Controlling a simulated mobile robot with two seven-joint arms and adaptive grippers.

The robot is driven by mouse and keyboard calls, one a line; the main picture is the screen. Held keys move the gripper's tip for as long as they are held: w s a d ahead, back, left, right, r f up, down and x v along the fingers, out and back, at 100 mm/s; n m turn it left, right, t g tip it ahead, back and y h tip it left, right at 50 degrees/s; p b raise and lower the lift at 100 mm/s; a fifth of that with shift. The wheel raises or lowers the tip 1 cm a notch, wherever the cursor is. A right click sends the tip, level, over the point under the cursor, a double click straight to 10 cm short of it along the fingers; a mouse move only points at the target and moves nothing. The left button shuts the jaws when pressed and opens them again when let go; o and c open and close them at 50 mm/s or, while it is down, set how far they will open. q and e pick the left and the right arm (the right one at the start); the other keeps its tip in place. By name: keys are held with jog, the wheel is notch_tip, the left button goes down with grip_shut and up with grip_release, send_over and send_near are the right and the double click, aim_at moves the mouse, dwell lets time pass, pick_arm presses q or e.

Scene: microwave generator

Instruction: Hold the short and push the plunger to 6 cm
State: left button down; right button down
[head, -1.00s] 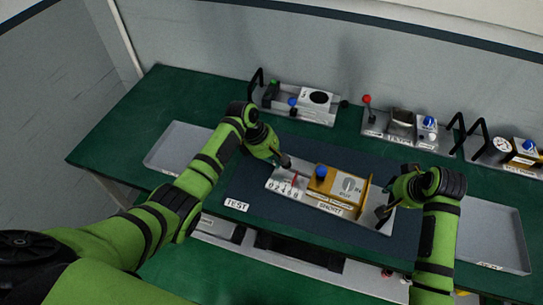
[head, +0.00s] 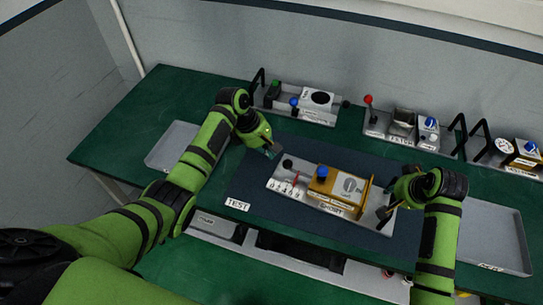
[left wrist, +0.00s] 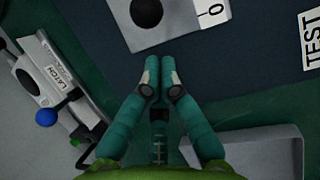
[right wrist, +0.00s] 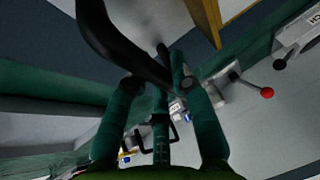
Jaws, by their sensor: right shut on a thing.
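The unit labelled SHORT (head: 329,208) lies on the dark mat, with a yellow block (head: 346,187), a blue knob and a row of digits too small to read surely. Its plunger's round black knob (head: 288,163) is at the left end; it also shows at the top of the left wrist view (left wrist: 146,11). My left gripper (head: 273,151) is just up-left of that knob, apart from it, with fingers together and nothing between them. My right gripper (head: 389,209) is shut on the unit's black handle (right wrist: 118,45) at the right end.
A TEST label (head: 237,204) lies left of the unit. Grey trays stand left (head: 170,147) and right (head: 492,235). Behind are the latch unit (head: 318,115), the filter unit (head: 398,139) and another unit with a dial (head: 504,146). The mat between the unit and the back row is clear.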

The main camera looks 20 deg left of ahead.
jog(key=shift+s+d+f, duration=0.1)
jog(key=shift+s+f, duration=0.05)
jog(key=shift+f, duration=0.15)
pick_arm(q)
jog(key=v, duration=0.8)
jog(key=shift+s+f, duration=0.1)
jog(key=shift+s, duration=0.05)
pick_arm(e)
jog(key=c, duration=1)
grip_release()
pick_arm(q)
jog(key=shift+w+d+f, duration=0.1)
jog(key=shift+w, duration=0.1)
pick_arm(e)
jog(key=shift+w, duration=0.25)
jog(key=shift+r, duration=0.15)
